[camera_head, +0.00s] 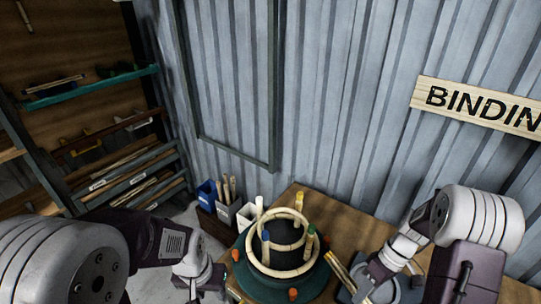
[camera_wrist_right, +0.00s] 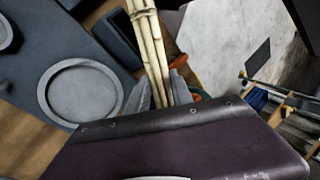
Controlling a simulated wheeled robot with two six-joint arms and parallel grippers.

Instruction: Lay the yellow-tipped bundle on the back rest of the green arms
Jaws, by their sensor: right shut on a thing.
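My right gripper (camera_head: 362,286) is shut on a bundle of pale rattan sticks (camera_wrist_right: 152,45), which passes between its fingers in the right wrist view. The bundle (camera_head: 340,272) also shows in the head view, slanting to the right of the round dark green base (camera_head: 252,284); a yellowish end shows near its upper left. The base carries a dark form with pale rattan rings (camera_head: 292,269) around it and coloured-tip posts, yellow, blue and green. The green arms and their back rest are not clearly distinguishable. My left gripper (camera_head: 205,284) is low on the left; its fingers are unclear.
Orange knobs (camera_head: 293,294) sit around the base. A wooden table (camera_head: 345,232) has bare room behind it. A round grey dish (camera_wrist_right: 82,96) lies beside the right gripper. Blue and white bins (camera_head: 222,208) stand at left, and shelves (camera_head: 120,165) beyond.

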